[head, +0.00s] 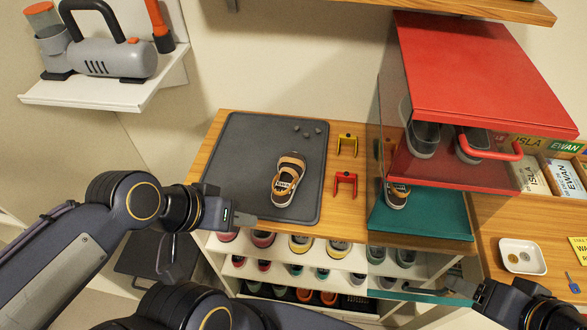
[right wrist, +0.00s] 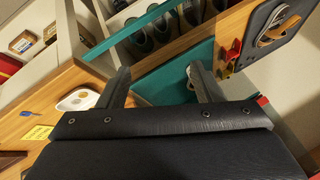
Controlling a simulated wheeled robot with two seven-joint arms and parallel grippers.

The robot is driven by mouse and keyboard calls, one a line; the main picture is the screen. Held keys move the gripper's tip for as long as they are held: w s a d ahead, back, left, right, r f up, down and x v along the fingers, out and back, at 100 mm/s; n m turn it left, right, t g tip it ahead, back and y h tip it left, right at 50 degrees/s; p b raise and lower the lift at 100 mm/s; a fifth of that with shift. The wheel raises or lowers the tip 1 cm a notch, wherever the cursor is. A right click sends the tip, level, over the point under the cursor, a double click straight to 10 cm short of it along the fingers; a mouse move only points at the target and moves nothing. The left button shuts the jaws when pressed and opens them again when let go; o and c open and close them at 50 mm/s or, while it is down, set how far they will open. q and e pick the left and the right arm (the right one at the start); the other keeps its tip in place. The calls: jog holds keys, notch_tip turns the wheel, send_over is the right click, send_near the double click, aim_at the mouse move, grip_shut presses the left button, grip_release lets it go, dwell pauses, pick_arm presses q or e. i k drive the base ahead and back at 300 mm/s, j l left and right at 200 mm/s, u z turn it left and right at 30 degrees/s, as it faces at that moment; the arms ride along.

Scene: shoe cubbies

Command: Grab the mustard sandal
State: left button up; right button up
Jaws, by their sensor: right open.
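A mustard and brown sandal (head: 288,180) lies on the dark grey mat (head: 237,165) on the wooden top in the head view. It also shows at the top right of the right wrist view (right wrist: 279,31). A similar shoe (head: 397,194) is partly visible in the teal cubby (head: 430,216), half hidden behind a clear panel. My left gripper (head: 246,219) is at the mat's front left edge, apart from the sandal; its jaw opening is unclear. My right gripper (right wrist: 163,82) is open and empty, in front of the teal cubby, with its fingers spread apart.
A red-topped cubby (head: 480,65) with a red handle holds grey shoes. Yellow (head: 347,145) and red (head: 345,184) clips lie right of the mat. Shelves of shoes (head: 300,245) sit below. A white dish (head: 522,256) and a key (head: 572,283) lie at right.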

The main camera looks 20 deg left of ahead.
aim_at(291, 166)
jog(key=k+j, duration=0.1)
jog(key=j, duration=0.45)
jog(key=k+j+u, duration=0.1)
jog(key=j, duration=0.45)
jog(key=k+j, duration=0.15)
jog(key=j, duration=0.4)
jog(key=k+j+u, duration=0.1)
jog(key=j, duration=0.45)
